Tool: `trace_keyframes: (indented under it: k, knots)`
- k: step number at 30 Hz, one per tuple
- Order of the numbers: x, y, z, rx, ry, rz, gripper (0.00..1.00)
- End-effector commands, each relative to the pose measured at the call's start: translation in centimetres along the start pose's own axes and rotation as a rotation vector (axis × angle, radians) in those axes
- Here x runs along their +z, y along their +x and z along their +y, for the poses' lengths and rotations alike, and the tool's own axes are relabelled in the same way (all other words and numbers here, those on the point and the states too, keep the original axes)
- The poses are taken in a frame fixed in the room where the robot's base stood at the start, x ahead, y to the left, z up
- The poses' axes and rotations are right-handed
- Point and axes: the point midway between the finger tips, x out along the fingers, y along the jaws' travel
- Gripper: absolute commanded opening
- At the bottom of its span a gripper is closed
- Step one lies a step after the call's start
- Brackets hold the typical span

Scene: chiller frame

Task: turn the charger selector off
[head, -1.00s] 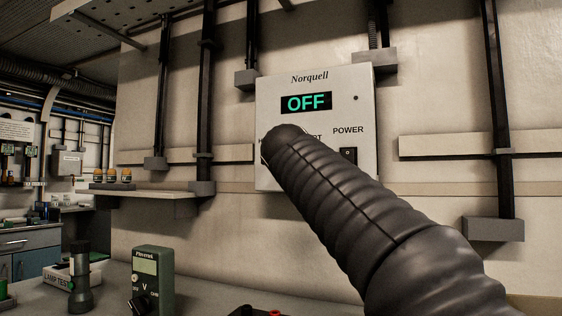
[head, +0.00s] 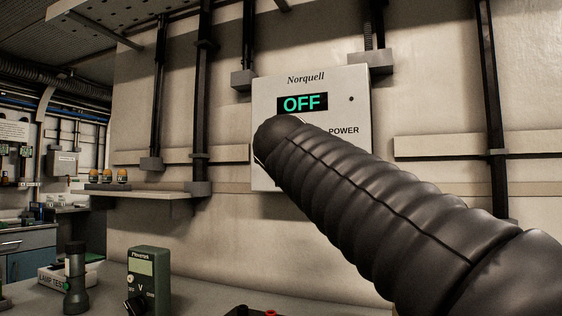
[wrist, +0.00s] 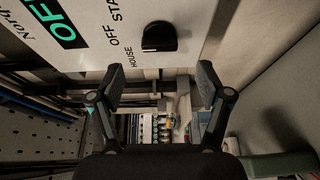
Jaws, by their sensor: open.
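The white Norquell charger panel (head: 335,84) is on the wall in the head view, with a display (head: 303,103) reading OFF in green. My arm covers its lower part, hiding the selector there. In the wrist view the panel (wrist: 95,20) fills the top left. A black selector knob (wrist: 160,37) shows there beside the labels OFF, HOUSE and a cut-off STA. Its pointer direction is unclear. My gripper (wrist: 160,85) is open and empty, its fingers apart below the knob in the picture and not touching it. The gripper is hidden in the head view.
A shelf (head: 150,193) with small orange-topped items is left of the panel. A green meter (head: 148,275) and a dark torch (head: 75,280) stand on the bench below. Wall rails and conduits flank the panel.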

Motion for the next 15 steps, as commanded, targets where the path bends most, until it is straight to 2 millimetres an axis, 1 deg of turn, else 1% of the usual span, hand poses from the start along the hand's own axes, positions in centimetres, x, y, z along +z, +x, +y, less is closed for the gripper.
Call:
trace_keyframes:
  k: [1, 6, 10, 15]
  knots:
    - [0.0, -1.1, 0.1, 0.001, -0.001, 0.002, 0.78]
    - [0.0, -3.7, 0.0, 0.000, -0.001, 0.001, 0.78]
    - [0.0, -4.8, -0.1, -0.002, -0.001, 0.000, 0.78]
    - [0.0, -5.3, -0.1, -0.002, -0.001, -0.001, 0.78]
